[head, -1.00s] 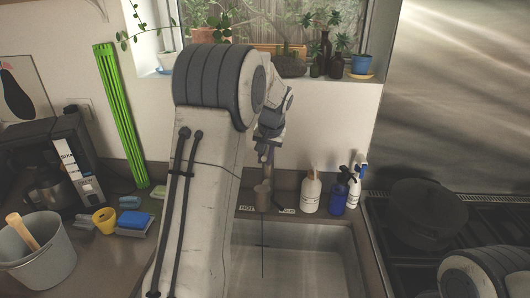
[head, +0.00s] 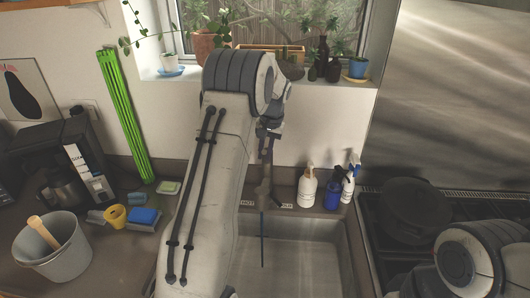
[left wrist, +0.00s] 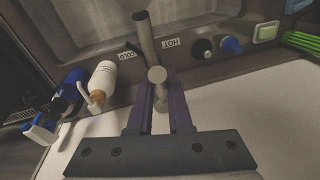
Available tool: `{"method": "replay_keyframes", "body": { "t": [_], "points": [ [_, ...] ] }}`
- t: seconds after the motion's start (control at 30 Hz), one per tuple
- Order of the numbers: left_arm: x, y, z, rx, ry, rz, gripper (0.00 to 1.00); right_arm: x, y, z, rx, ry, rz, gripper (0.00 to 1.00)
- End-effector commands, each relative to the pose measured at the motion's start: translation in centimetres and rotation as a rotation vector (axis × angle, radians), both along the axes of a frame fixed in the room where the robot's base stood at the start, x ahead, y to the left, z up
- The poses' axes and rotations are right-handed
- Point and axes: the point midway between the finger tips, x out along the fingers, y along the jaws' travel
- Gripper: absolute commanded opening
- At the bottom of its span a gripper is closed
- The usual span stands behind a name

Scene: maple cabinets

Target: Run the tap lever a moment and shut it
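The tap (head: 265,178) stands behind the sink (head: 310,258), between small HOT and COLD labels. A dark lever-like part (head: 276,202) sticks out low on its right. A thin blue-grey vertical streak (head: 262,240) hangs below it over the basin; I cannot tell for sure that it is water. My left gripper (head: 268,133) is at the upper part of the tap. In the left wrist view its purple fingers (left wrist: 163,88) are apart, with the round-ended tap (left wrist: 157,75) at and between them. Whether they grip it is unclear. My right gripper is out of view.
A white pump bottle (head: 307,187) and a blue spray bottle (head: 332,196) stand close right of the tap. A pan (head: 410,208) sits on the stove at right.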

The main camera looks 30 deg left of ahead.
Motion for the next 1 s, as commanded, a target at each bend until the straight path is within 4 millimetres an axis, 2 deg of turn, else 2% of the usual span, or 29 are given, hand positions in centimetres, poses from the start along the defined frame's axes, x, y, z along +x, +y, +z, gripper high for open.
{"method": "replay_keyframes", "body": {
  "t": [0.03,0.07,0.1,0.47,0.57,0.8,1.0],
  "points": [
    [0.1,0.0,0.1,0.001,-0.004,-0.001,0.33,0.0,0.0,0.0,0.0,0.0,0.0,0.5],
    [0.1,0.0,0.1,0.001,-0.004,-0.001,0.44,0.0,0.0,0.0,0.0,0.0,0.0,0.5],
    [0.1,0.0,0.1,0.001,-0.004,-0.001,0.48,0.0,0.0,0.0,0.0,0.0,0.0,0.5],
    [0.1,-0.1,0.4,0.001,-0.004,-0.001,0.48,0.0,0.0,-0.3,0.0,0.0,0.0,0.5],
    [0.1,-0.3,1.5,0.002,-0.007,0.0,0.48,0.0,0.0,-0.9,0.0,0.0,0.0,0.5],
    [0.1,-1.1,6.2,0.002,-0.01,-0.001,0.48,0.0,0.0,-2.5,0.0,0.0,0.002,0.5],
    [0.0,-1.6,9.3,0.002,-0.006,-0.001,0.48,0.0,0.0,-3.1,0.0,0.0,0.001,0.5]
  ]
}}
